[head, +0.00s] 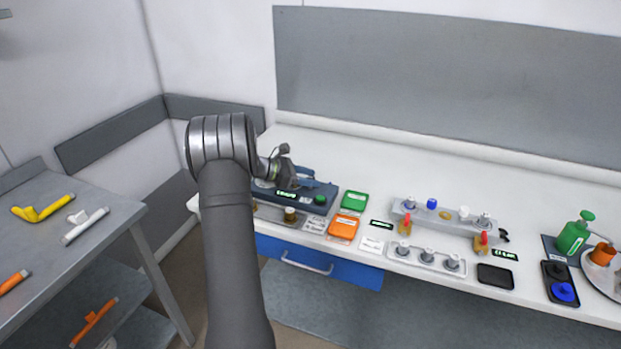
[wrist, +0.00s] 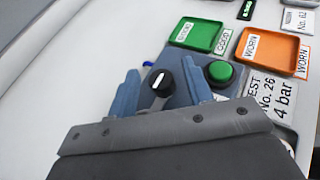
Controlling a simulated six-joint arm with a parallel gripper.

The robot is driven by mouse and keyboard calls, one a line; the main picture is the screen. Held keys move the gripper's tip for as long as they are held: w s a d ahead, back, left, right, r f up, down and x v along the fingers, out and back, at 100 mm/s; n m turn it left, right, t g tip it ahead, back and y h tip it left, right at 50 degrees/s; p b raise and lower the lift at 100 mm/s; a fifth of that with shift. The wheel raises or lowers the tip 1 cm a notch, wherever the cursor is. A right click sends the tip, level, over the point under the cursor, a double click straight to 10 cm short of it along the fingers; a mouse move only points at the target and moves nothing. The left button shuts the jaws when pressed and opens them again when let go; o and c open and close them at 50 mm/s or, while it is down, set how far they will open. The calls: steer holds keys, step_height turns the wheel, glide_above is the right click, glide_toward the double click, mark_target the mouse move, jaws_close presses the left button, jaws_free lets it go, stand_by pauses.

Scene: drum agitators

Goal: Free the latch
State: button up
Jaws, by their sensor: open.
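A black knob with a white pointer line (wrist: 161,79) stands on a blue-grey test unit (wrist: 186,62). I cannot tell for sure whether this knob is the latch; no other part shows clearly as one. My gripper (wrist: 160,88) is open, its two blue-grey fingers on either side of the knob; whether they touch it is unclear. In the head view my gripper (head: 303,176) is over the same unit (head: 327,190), and my wrist hides its left part and the knob. A green button (wrist: 219,73) sits on the unit, right of the fingers.
A green tray (wrist: 198,35) and an orange tray (wrist: 272,50) lie close by the unit. Label cards lie in front. Farther right are a grey fixture with knobs (head: 445,217), a three-post rack (head: 427,257) and a green bottle (head: 573,236). The bench behind is clear.

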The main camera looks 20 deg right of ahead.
steer(key=shift+d+f, duration=0.15)
steer(key=shift+d, duration=0.2)
steer(key=shift+c, duration=0.5)
steer(key=c, duration=0.9)
steer(key=o, duration=1)
steer(key=v, duration=1.7)
steer(key=shift+a, duration=0.3)
steer(key=shift+w, duration=0.1)
